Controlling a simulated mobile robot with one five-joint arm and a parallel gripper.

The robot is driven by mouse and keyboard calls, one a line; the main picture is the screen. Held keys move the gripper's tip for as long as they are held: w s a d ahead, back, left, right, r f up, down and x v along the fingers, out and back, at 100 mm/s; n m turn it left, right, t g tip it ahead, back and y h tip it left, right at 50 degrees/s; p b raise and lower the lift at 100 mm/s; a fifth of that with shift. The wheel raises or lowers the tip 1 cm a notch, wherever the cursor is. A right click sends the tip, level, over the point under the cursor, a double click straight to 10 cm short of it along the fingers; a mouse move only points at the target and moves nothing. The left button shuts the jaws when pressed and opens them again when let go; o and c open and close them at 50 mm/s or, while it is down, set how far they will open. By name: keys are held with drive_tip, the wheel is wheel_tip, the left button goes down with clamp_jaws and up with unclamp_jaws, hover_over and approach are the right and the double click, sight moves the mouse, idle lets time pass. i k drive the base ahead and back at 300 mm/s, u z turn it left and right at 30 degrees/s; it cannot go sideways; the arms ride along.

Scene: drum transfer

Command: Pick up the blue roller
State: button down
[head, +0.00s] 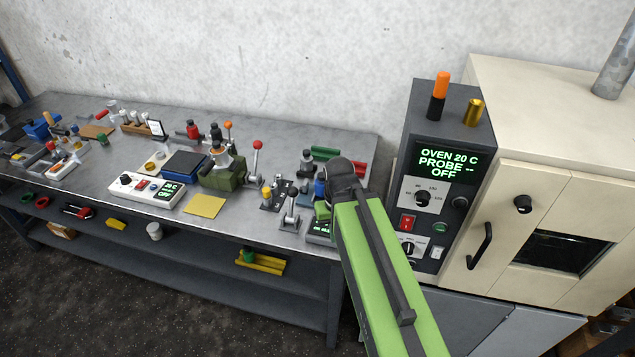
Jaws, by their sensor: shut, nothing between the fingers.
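A small blue piece (319,188), which looks like the blue roller, is at the right end of the grey bench, just left of my arm's dark joint. It is partly covered, and I cannot tell its full shape or what holds it. My gripper (323,212) points down at the bench's right end, close to the blue piece in the picture. It is shut and empty. Its fingertips are mostly lost behind my arm and among small parts, so I cannot tell whether it touches anything.
A green cylinder (325,153) and a red part (357,168) lie behind my arm. Upright levers, one with a red knob (258,145), stand left of it. The oven (545,170) and its control box (437,215) stand right. A yellow pad (205,206) lies near the front edge.

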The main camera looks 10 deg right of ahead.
sight(319, 185)
drive_tip(key=u, duration=0.55)
drive_tip(key=k, duration=1.1)
drive_tip(key=z, duration=0.35)
drive_tip(key=i, duration=0.65)
drive_tip(key=u, duration=0.45)
drive_tip(key=i, duration=1)
drive_tip(key=u, duration=0.5)
